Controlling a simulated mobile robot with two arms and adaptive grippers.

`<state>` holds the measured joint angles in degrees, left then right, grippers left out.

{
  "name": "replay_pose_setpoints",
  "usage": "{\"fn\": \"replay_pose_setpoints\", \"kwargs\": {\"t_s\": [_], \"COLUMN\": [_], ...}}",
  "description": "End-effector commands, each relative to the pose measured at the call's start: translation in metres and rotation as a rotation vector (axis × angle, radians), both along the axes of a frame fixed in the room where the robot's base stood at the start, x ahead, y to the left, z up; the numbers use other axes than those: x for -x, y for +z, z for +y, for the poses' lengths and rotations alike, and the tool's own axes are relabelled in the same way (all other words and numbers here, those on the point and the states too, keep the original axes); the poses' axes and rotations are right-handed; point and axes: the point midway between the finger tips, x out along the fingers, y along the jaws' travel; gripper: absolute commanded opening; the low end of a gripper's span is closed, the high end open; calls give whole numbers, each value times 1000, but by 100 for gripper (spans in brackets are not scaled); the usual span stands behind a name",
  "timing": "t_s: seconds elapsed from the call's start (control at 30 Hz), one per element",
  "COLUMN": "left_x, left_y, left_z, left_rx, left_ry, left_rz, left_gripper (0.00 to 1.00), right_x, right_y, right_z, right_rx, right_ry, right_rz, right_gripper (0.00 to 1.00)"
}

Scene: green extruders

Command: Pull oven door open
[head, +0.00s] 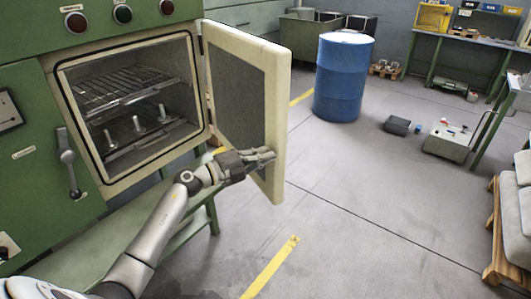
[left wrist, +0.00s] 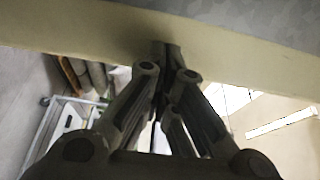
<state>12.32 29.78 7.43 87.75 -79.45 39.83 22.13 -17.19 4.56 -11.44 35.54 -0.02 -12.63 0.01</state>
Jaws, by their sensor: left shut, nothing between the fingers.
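The oven door (head: 275,120) stands wide open, hinged at the right side of the oven opening. It has a cream frame and a dark grey inner panel. The oven (head: 130,95) shows its wire racks inside. My left gripper (head: 268,155) is at the inner side of the door, near its free edge and low down. Its fingers are shut and empty. In the left wrist view the closed fingertips (left wrist: 166,48) meet the cream door frame (left wrist: 90,38); whether they touch it I cannot tell. My right gripper is out of view.
A blue barrel (head: 343,78) stands on the grey floor beyond the door. A green bench (head: 110,240) runs below the oven. A wooden pallet with sacks (head: 512,225) is at the right edge.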

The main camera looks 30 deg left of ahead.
Motion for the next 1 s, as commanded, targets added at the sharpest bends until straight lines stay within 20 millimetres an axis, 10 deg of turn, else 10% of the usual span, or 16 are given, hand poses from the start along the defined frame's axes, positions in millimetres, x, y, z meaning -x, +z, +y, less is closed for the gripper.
{"fn": "replay_pose_setpoints", "kwargs": {"t_s": [0.63,1.0], "left_x": [-13,-86], "left_y": [1,4], "left_z": [-7,-44], "left_rx": [3,11], "left_ry": [15,166], "left_rz": [1,-1], "left_gripper": [0,0], "right_x": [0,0], "right_y": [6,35], "right_z": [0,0], "right_rx": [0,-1], "right_ry": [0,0], "right_rz": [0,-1], "right_gripper": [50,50]}}
